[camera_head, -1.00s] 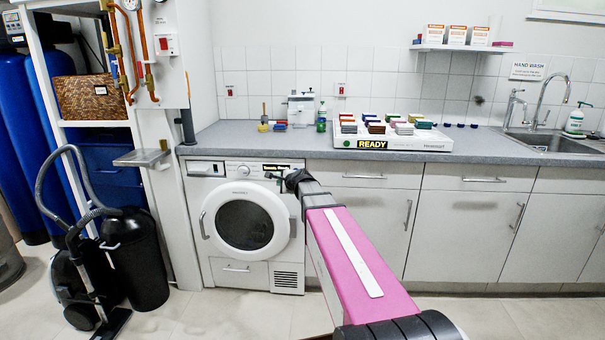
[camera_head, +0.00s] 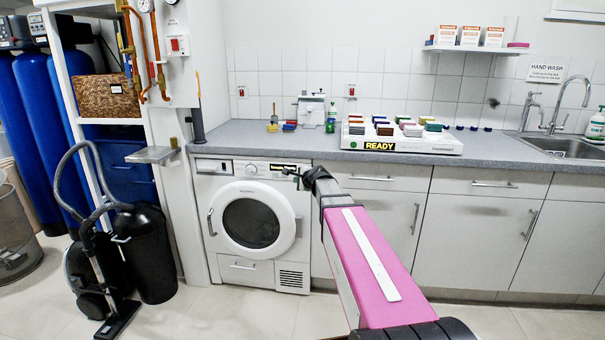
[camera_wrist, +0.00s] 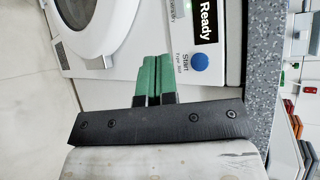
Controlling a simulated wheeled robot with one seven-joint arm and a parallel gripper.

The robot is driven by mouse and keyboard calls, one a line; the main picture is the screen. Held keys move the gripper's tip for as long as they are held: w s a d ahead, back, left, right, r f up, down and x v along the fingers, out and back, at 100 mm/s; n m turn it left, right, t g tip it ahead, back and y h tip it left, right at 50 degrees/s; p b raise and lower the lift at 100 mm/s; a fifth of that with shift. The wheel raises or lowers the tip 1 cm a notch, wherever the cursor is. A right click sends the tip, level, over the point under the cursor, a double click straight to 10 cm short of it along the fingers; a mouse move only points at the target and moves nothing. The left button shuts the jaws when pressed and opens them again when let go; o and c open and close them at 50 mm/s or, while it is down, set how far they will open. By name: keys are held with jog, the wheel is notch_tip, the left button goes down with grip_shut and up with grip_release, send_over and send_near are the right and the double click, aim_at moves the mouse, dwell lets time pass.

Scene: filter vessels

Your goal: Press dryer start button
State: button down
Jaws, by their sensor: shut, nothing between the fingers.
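The white dryer (camera_head: 250,222) stands under the counter in the head view, its round door closed. In the wrist view the dryer's front panel (camera_wrist: 150,25) shows a blue round start button (camera_wrist: 199,62) labelled "Start", beside a black display (camera_wrist: 208,18) reading "Ready". My gripper (camera_wrist: 154,60) has green fingers closed together with nothing between them. In the wrist view the fingertips lie beside the button, to its left, and do not cover it. I cannot tell how far they are from the panel. In the head view my gripper (camera_head: 297,176) is small at the panel's right end.
The grey counter (camera_head: 270,135) runs above the dryer, with a white tray of coloured blocks (camera_head: 400,143) on it. A vacuum cleaner (camera_head: 95,260) and black bin stand on the floor at left. White cabinets (camera_head: 470,240) stand right of the dryer.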

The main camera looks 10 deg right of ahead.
jog(key=w+d, duration=0.2)
jog(key=w, duration=0.4)
jog(key=shift+w, duration=0.25)
jog(key=shift+w, duration=0.1)
dwell(1.7)
jog(key=shift+w+d, duration=0.15)
jog(key=shift+w, duration=0.15)
